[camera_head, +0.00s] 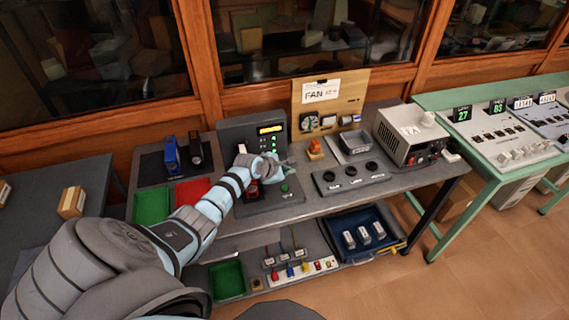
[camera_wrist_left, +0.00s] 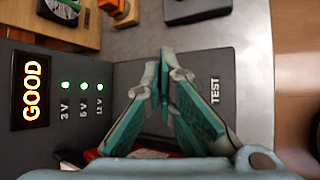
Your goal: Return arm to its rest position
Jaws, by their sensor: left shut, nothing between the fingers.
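My left arm (camera_head: 190,225) reaches in from the lower left over the workbench. Its gripper (camera_head: 282,164) is at the dark tester (camera_head: 238,134), above the sloped front panel. In the left wrist view the gripper (camera_wrist_left: 165,72) has its green-padded fingers brought together at the tips, with nothing held. The tester's display (camera_wrist_left: 31,92) reads GOOD, and green lights beside it are lit at 3V, 5V and 12V. The word TEST (camera_wrist_left: 215,90) is on the panel beside the fingers. A red part (camera_head: 252,190) shows just below the gripper, partly hidden. My right gripper is not in view.
Red tray (camera_head: 193,190) and green tray (camera_head: 151,206) lie left of the tester. A FAN board (camera_head: 335,106), a dark panel with knobs (camera_head: 350,177) and a beige power unit (camera_head: 405,135) stand right. The lower shelf holds a blue tray (camera_head: 345,218).

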